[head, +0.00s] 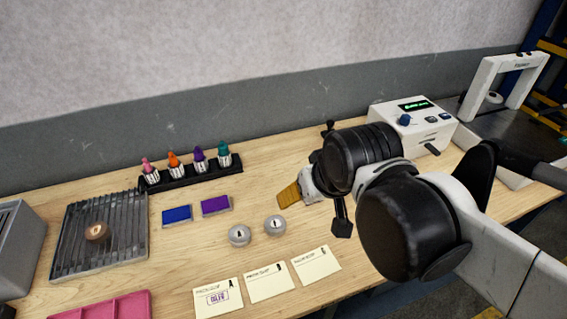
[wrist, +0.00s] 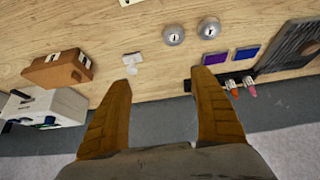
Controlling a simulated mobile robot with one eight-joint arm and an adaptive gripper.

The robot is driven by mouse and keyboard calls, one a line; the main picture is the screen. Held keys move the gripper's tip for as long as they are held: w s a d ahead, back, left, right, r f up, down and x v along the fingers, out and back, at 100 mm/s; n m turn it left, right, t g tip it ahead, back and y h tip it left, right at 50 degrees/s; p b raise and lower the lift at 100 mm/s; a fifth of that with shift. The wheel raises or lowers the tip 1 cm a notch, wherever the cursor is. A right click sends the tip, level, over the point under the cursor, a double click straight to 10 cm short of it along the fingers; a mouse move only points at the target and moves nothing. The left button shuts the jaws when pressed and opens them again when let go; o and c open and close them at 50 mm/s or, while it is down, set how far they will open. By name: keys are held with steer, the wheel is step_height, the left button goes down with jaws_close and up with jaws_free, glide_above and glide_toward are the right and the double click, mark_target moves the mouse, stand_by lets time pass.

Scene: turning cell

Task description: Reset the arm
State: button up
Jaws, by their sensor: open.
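My gripper (wrist: 163,82) is open, with its two tan fingers spread wide and nothing between them in the wrist view. In the head view one tan fingertip (head: 289,195) shows above the wooden table, right of the two round silver pieces (head: 257,231). The rest of the gripper is largely hidden behind my black and white arm, which reaches in from the right. Whether the fingers touch anything below is not visible in the head view; in the wrist view they appear clear of the table items.
A black rack (head: 190,174) with several coloured-handled pieces stands near the wall. Blue (head: 177,215) and purple (head: 216,205) pads and three cards (head: 268,282) lie on the table. A slatted tray (head: 75,245) is left; a white display device (head: 412,124) stands right.

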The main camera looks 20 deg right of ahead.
steer(key=shift+s+a+f+t, duration=0.25)
steer(key=shift+s+a+t, duration=0.15)
steer(key=shift+s, duration=0.35)
steer(key=shift+f, duration=0.15)
steer(key=shift+f+b, duration=0.75)
steer(key=shift+b, duration=0.15)
